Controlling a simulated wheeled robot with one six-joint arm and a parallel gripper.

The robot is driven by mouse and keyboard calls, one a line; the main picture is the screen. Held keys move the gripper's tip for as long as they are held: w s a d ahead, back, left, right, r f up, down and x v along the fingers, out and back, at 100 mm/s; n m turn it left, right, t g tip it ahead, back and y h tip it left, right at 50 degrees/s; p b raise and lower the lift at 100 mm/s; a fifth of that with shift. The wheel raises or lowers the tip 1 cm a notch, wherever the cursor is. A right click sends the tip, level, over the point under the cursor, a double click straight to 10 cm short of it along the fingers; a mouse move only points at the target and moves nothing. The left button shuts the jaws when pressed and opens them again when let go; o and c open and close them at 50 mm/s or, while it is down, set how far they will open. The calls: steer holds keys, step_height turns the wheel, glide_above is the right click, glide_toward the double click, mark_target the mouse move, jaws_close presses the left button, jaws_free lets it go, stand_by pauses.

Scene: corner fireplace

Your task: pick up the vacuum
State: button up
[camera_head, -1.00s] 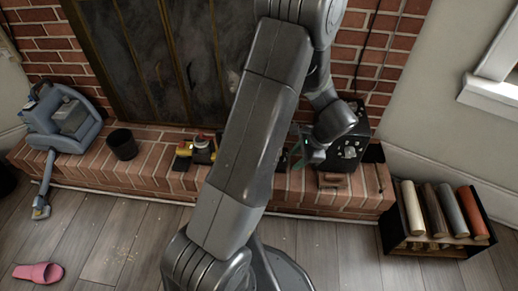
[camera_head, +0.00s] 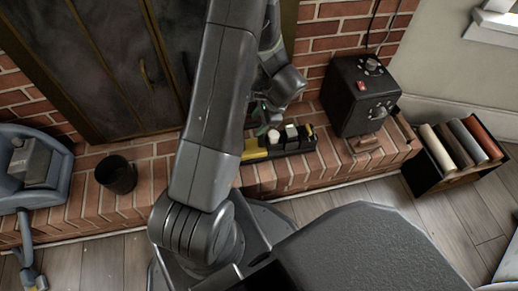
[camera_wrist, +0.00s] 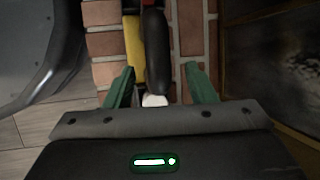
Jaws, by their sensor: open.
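A blue-grey machine (camera_head: 38,165) with a tube and a small head looks like a vacuum; it sits on the left end of the brick hearth, cut by the frame edge in the head view. A yellow-and-black long item (camera_head: 285,143) lies on the hearth, with small white and red parts at it; I cannot tell exactly what it is. My gripper (camera_wrist: 158,82) is open above this item, whose yellow and black lengths (camera_wrist: 155,50) run between and beyond the green fingers. In the head view my arm hides part of the item. Contact is not visible.
A black bin (camera_head: 116,175) stands on the hearth left of my arm. A black box with knobs (camera_head: 361,95) stands to the right. A black rack (camera_head: 452,175) of coloured rolls is on the wooden floor. The brick wall and fireplace doors (camera_head: 130,70) rise close behind.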

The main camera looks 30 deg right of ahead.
steer(key=b+x, duration=0.1)
steer(key=x, duration=0.2)
steer(key=shift+a+f, duration=0.1)
steer(key=shift+f, duration=0.25)
jaws_close()
steer(key=shift+r, duration=0.15)
stand_by(0.9)
